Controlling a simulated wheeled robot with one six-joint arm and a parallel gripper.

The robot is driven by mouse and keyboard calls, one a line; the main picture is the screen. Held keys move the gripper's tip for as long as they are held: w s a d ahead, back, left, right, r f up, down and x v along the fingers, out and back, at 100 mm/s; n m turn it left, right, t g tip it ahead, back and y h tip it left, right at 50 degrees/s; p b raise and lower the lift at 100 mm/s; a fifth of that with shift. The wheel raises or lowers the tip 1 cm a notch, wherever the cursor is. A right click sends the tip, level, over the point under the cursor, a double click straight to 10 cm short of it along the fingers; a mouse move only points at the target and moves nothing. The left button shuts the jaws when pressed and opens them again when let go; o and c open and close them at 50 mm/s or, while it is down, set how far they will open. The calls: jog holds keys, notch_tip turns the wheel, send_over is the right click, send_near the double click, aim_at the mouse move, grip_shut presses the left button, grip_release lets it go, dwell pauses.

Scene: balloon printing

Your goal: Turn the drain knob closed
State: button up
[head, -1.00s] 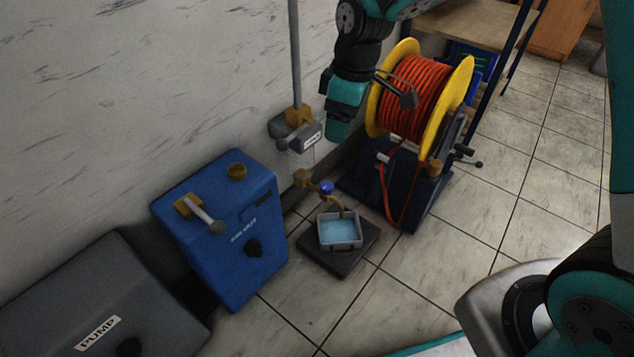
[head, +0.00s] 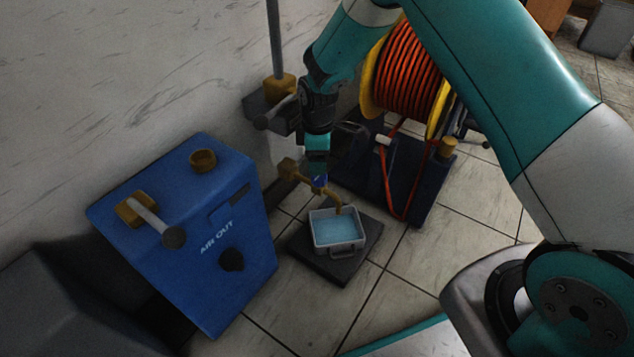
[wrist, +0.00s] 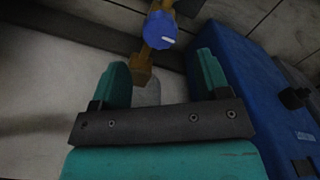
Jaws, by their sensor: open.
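The drain knob (wrist: 160,31) is a round blue knob with a white mark, mounted on a brass tap (wrist: 142,70). In the head view the tap (head: 292,170) comes out from the wall low down, and the knob (head: 320,182) is mostly hidden by my gripper (head: 317,165). My gripper points down just above the knob. In the wrist view my gripper (wrist: 161,68) is open with two teal fingers apart. The knob lies beyond the fingertips, roughly in line with the gap between them, and I see no contact.
A tray of blue water (head: 338,232) stands on a dark base (head: 302,250) under the spout. A blue AIR OUT box (head: 225,270) with a lever is at left. An orange hose reel (head: 410,75) stands behind at right.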

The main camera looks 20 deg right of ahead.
aim_at(319, 179)
notch_tip(319, 179, down, 6)
jog(key=b, duration=0.2)
jog(key=shift+f+b, duration=0.25)
jog(key=shift+b, duration=0.1)
jog(key=shift+c, duration=0.2)
jog(key=c, duration=0.9)
